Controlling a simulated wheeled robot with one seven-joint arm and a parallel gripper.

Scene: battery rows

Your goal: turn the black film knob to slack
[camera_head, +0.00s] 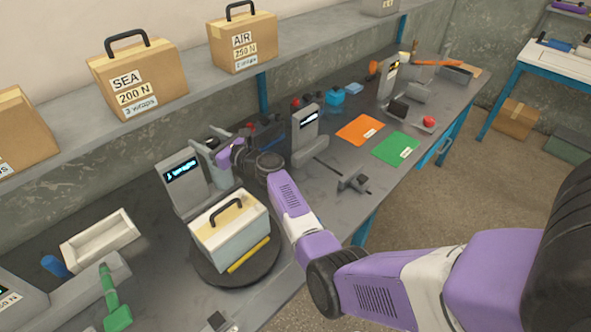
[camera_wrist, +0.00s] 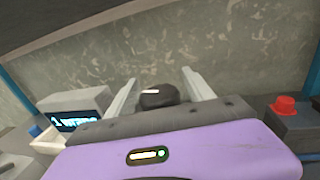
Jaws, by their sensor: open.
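The black film knob (camera_wrist: 160,98) shows in the wrist view as a round dark cap with a short white mark on top. My gripper (camera_wrist: 158,84) is open, with one pale finger on each side of the knob. I cannot tell whether either finger touches it. In the head view my gripper (camera_head: 210,141) is at the wrapping station, beside the grey display post (camera_head: 183,184) with blue lit text. I cannot make out the knob there; my gripper and wrist cover that area. The display also shows in the wrist view (camera_wrist: 76,121), too small to read surely.
A red button (camera_wrist: 284,104) on a grey housing is at the right in the wrist view. Cartons (camera_head: 137,81) line the shelf above.

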